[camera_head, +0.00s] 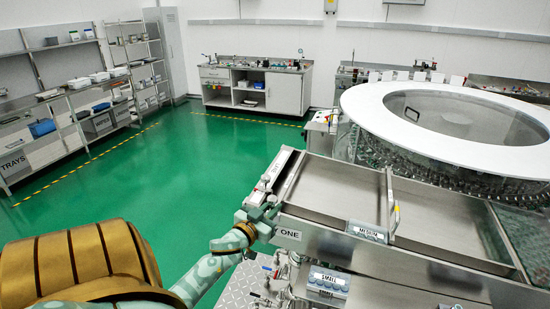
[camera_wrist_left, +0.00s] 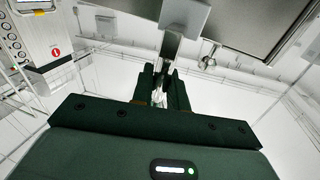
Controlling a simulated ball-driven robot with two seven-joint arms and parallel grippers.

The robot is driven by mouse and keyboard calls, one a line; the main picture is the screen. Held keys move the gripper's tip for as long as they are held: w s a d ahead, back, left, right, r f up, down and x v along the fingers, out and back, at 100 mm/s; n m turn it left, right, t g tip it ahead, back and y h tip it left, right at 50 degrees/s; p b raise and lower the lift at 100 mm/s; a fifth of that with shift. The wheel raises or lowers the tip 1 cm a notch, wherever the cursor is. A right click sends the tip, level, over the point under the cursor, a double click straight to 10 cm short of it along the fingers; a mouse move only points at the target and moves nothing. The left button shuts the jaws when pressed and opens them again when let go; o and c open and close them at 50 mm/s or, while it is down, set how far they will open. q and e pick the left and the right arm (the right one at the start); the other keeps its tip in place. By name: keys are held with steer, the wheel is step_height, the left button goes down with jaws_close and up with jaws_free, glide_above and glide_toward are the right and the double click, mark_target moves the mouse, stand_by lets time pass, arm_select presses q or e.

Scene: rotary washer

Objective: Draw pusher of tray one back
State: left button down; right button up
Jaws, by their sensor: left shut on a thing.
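Tray one (camera_head: 335,185) is a long metal tray marked ONE, running from the middle toward the right in the head view. A thin upright plate (camera_head: 389,203) crosses it partway along. My left gripper (camera_head: 257,208) is at the tray's left end, beside a metal end piece (camera_head: 272,176). In the left wrist view my left gripper (camera_wrist_left: 163,90) is shut on a grey metal handle (camera_wrist_left: 172,48), which runs up to a square metal block (camera_wrist_left: 185,16) by the tray's underside. I cannot tell how the handle joins the plate. My right gripper is out of view.
A large round washer with a white ring top (camera_head: 365,100) stands behind the tray at right. Shelves (camera_head: 40,125) stand at far left. Green floor (camera_head: 200,160) is clear to the left.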

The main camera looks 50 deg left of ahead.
arm_select(q)
steer(key=shift+a+r, duration=0.1)
steer(key=shift+a, duration=0.05)
steer(key=c, duration=1.6)
jaws_free()
steer(key=shift+s, duration=0.1)
steer(key=shift+o, duration=0.7)
steer(key=shift+s+a, duration=0.1)
steer(key=shift+a, duration=0.05)
steer(key=shift+s+d, duration=0.2)
steer(key=shift+s, duration=0.1)
steer(key=b+v, duration=0.2)
steer(key=v, duration=1.3)
steer(key=shift+s, duration=0.35)
